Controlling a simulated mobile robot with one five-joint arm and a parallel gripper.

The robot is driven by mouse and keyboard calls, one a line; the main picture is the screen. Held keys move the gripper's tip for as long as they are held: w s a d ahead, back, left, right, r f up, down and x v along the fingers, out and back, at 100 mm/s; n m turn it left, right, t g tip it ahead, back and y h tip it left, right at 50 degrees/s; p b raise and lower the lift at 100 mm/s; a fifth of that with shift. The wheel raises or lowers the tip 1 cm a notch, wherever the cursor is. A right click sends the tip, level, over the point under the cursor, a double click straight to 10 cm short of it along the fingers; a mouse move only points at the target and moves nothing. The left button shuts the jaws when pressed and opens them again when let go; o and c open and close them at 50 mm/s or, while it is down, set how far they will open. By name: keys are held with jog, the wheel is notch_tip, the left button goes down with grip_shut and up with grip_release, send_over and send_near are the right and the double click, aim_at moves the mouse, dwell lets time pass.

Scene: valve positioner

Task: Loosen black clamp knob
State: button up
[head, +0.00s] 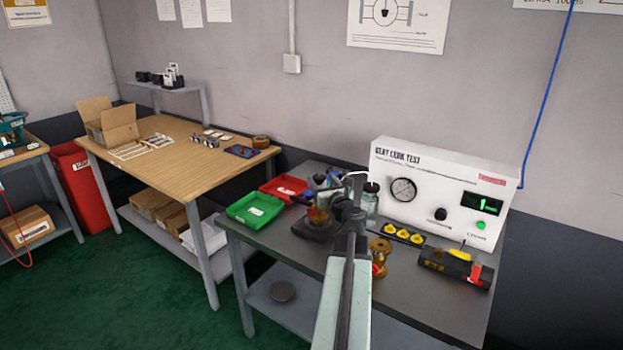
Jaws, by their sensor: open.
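My arm reaches from the bottom over the grey test bench (420,285). My gripper (347,207) is open, over the middle of the bench. It covers part of a dark fixture (312,230) with a brass-coloured body (318,215), just left of it. A small black knob-like top (371,188) shows right of the gripper, above a clear jar-like part (370,204). I cannot tell whether this is the clamp knob or whether the gripper touches it. A second brass valve part (380,250) stands right of my arm.
A white leak-test panel (410,165) with a gauge and black dial (441,214) stands behind. A black-and-yellow tool (455,266) lies at right. A green tray (254,208) and red tray (284,188) sit at left. A wooden table (185,165) stands farther left.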

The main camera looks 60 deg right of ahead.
aim_at(318, 175)
jog(key=shift+s+a+f+m+g+h, duration=0.4)
jog(key=shift+s+a+m+g+h, duration=0.2)
jog(key=shift+s+h, duration=0.1)
jog(key=shift+w+d+r, duration=0.1)
jog(key=shift+w+d, duration=0.1)
jog(key=shift+w, duration=0.05)
jog(key=x, duration=0.8)
grip_shut()
